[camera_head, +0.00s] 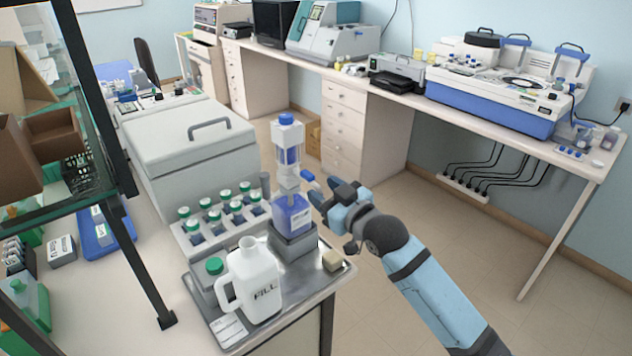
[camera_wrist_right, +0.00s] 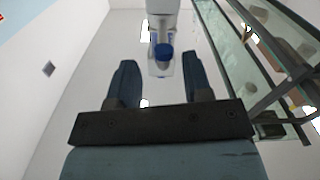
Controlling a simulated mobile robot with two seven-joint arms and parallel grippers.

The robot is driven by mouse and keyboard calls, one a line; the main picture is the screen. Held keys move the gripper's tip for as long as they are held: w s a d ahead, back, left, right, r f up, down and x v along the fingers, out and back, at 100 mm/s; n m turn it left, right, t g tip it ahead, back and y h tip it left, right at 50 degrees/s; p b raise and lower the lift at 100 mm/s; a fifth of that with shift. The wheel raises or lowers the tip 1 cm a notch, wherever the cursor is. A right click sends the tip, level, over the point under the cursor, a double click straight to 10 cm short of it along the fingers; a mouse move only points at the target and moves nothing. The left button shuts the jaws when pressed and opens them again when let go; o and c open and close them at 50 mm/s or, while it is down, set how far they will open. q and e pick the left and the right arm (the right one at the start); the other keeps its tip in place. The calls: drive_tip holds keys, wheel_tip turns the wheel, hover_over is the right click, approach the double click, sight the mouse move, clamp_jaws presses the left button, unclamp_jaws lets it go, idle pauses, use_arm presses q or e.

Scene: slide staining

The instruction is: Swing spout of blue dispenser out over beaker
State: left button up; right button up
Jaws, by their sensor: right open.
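The blue dispenser (camera_head: 292,213) stands upright on a grey block (camera_head: 294,246), with a clear blue-topped column above its blue bottle. Its short spout (camera_head: 307,175) with a blue tip points right, towards my right gripper (camera_head: 322,191). My right gripper is open and empty, just right of the dispenser. In the right wrist view, the blue tip of the spout (camera_wrist_right: 163,52) appears ahead, between the two fingers (camera_wrist_right: 156,78). My left gripper is not in view.
A large grey box (camera_head: 190,150) stands behind. A glass shelf frame (camera_head: 110,190) is at left. Open floor lies right of the bench.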

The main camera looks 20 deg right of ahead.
sight(316, 185)
drive_tip(key=shift+x, duration=1.65)
clamp_jaws()
